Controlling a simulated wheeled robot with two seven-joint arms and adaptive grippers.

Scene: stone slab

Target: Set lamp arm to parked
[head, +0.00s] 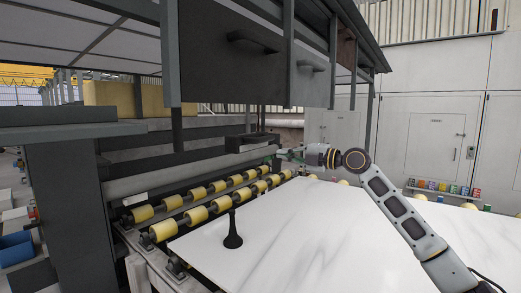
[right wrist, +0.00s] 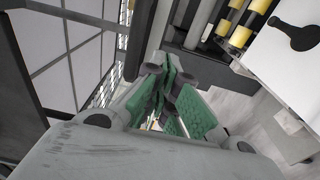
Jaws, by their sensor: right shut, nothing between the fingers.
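A black stand (head: 232,238) with a round flared base and a thin stem stands upright on the white marbled slab (head: 330,215); it also shows at the top right of the right wrist view (right wrist: 297,36). I cannot tell whether it is part of the lamp, and no lamp arm can be clearly made out. My right gripper (head: 283,154) reaches in from the right, above the slab's far edge near a dark box-like part (head: 250,143). In the right wrist view its green-padded fingers (right wrist: 164,98) are shut and empty. My left gripper is not in view.
Yellow rollers (head: 193,198) line the slab's left side. A dark overhead housing with handles (head: 255,60) hangs above, with a post (head: 178,130) reaching down. White cabinets (head: 430,140) stand behind. The slab's right part is clear below my right arm.

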